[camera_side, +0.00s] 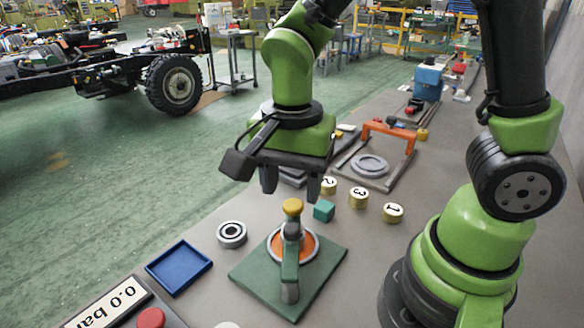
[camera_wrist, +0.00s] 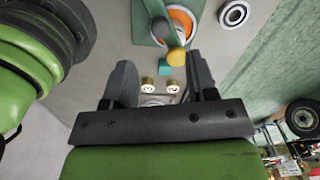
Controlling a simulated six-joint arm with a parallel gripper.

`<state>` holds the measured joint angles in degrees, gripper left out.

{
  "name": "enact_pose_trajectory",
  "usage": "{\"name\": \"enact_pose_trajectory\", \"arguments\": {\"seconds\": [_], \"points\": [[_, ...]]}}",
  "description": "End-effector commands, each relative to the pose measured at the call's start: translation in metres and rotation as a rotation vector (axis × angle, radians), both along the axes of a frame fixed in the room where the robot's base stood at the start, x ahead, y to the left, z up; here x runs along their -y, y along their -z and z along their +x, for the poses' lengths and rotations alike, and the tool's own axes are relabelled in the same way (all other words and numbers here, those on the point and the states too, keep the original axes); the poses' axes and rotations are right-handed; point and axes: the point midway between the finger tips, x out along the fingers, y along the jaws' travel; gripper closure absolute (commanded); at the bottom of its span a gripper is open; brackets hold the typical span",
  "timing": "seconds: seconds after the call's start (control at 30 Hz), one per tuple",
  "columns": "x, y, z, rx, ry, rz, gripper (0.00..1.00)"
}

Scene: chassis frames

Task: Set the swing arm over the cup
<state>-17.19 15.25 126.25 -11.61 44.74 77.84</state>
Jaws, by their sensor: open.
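The swing arm (camera_side: 291,262) is a green bar on a grey post, with a grey cylinder and a yellow knob (camera_side: 293,207) on top. It stands on a green base plate (camera_side: 248,277). The cup (camera_side: 308,244) has an orange inside and a pale rim. In the side view the arm crosses in front of the cup; in the wrist view the knob (camera_wrist: 177,56) shows below the cup (camera_wrist: 182,20). I cannot tell exactly how they line up. My gripper (camera_side: 291,184) is open and empty, fingers pointing down, above the knob and apart from it.
A teal cube (camera_side: 323,210) and gold numbered cylinders (camera_side: 358,197) sit behind the plate. A bearing ring (camera_side: 232,234) and blue tray (camera_side: 180,268) lie to its left. A pressure display (camera_side: 108,304) and red button (camera_side: 150,318) are at front left. An orange-handled frame (camera_side: 388,135) stands farther back.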

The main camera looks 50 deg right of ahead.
Motion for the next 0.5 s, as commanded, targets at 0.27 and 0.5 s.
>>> {"name": "enact_pose_trajectory", "arguments": {"seconds": [0.27,0.5], "points": [[0.000,-0.022,0.000,0.001,0.000,0.000,0.48],[0.000,-0.022,0.000,-0.001,0.000,0.000,0.48]]}}
